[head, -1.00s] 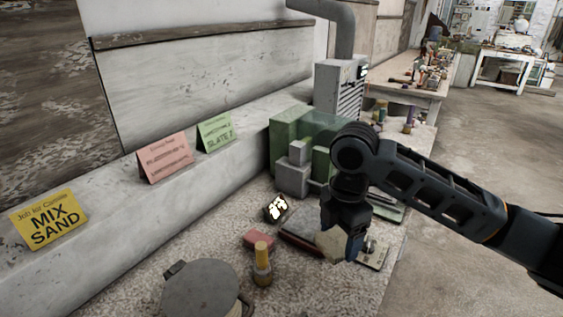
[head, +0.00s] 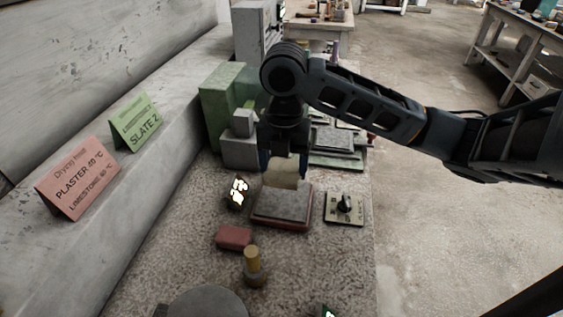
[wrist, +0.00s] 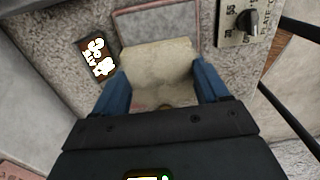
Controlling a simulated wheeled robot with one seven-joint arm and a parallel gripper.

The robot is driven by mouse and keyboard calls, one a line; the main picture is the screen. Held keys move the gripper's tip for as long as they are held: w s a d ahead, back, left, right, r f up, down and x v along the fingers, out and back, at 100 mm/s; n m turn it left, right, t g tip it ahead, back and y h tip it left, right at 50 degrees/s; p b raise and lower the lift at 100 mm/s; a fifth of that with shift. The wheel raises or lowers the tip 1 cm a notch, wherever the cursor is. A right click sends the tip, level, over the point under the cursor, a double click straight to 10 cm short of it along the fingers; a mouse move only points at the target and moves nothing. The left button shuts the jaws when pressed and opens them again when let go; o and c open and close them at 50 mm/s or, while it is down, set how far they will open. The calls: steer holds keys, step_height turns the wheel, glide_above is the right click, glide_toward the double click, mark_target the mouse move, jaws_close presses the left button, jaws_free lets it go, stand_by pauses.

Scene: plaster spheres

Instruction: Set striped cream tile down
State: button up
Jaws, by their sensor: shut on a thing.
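A cream tile (head: 282,178) is between the two blue fingers of my gripper (head: 283,165), which is shut on it. In the wrist view the tile (wrist: 158,62) is pale and worn, and the fingers (wrist: 161,84) touch its two sides. I cannot make out stripes on it. The tile is at the far edge of a grey slab with a reddish rim (head: 282,204), which also shows in the wrist view (wrist: 157,22). I cannot tell whether the tile touches the slab or the bench. My gripper hides part of the tile.
A dial plate with a black knob (head: 344,208) lies right of the slab. A small lit display (head: 237,192) stands left. Grey blocks (head: 239,150) and a green box (head: 222,105) stand behind left.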

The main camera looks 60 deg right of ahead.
mark_target(284, 196)
step_height(284, 196, down, 6)
steer(key=b, duration=0.5)
steer(key=shift+r, duration=0.2)
steer(key=shift+f+b, duration=0.65)
steer(key=shift+b, duration=0.45)
stand_by(1.4)
steer(key=o, duration=1.2)
steer(key=shift+r, duration=0.1)
steer(key=shift+r+p, duration=1.35)
steer(key=shift+r, duration=0.55)
